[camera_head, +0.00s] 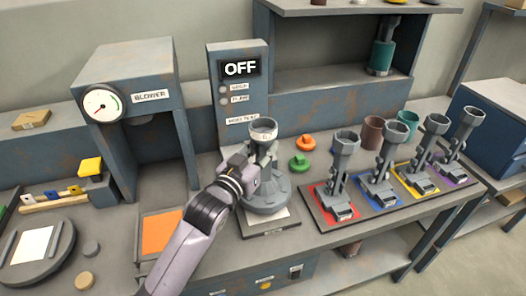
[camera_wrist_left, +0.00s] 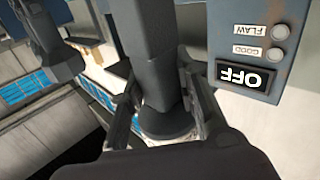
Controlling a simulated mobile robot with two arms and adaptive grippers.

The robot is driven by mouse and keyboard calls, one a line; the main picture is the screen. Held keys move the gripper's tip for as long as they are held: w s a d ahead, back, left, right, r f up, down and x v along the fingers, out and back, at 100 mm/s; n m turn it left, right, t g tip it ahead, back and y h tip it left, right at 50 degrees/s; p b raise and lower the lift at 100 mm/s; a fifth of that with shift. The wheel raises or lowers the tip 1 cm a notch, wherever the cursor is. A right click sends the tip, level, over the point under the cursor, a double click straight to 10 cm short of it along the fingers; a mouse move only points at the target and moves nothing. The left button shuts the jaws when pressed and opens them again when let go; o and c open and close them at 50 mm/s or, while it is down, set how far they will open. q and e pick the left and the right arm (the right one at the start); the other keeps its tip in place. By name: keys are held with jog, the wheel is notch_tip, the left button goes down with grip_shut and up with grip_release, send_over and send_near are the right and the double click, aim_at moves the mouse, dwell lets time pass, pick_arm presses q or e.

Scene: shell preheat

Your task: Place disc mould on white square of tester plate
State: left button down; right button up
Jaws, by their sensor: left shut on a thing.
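The disc mould (camera_head: 265,198) is grey, with a wide round base, a narrower stem and a funnel-like cup on top. It stands upright, as far as I can see, over the tester plate (camera_head: 270,231) in front of the OFF display. The base covers most of the white square (camera_head: 284,213); only a pale edge shows. I cannot tell whether the base fully touches it. My left gripper (camera_head: 248,174) is shut on the mould's stem, which also fills the middle of the left wrist view (camera_wrist_left: 158,65). My right gripper is not in view.
Several grey moulds with cups stand on coloured squares of a rack (camera_head: 398,213) to the right. Orange (camera_head: 305,142) and green (camera_head: 299,162) knobbed pieces lie behind. The tester post (camera_head: 240,106) rises close behind the mould. A blower cabinet (camera_head: 135,75) and an orange pad (camera_head: 160,231) are left.

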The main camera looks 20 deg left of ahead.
pick_arm(q)
jog(key=shift+f, duration=0.45)
jog(key=shift+f, duration=0.2)
jog(key=c, duration=1.2)
grip_release()
jog(key=shift+r, duration=0.15)
jog(key=s, duration=0.4)
jog(key=s+a+b, duration=0.1)
jog(key=s, duration=0.3)
jog(key=s+a, duration=0.1)
jog(key=s, duration=0.2)
jog(key=shift+s+a+b, duration=0.1)
jog(key=shift+s+b, duration=0.25)
jog(key=shift+s, duration=0.05)
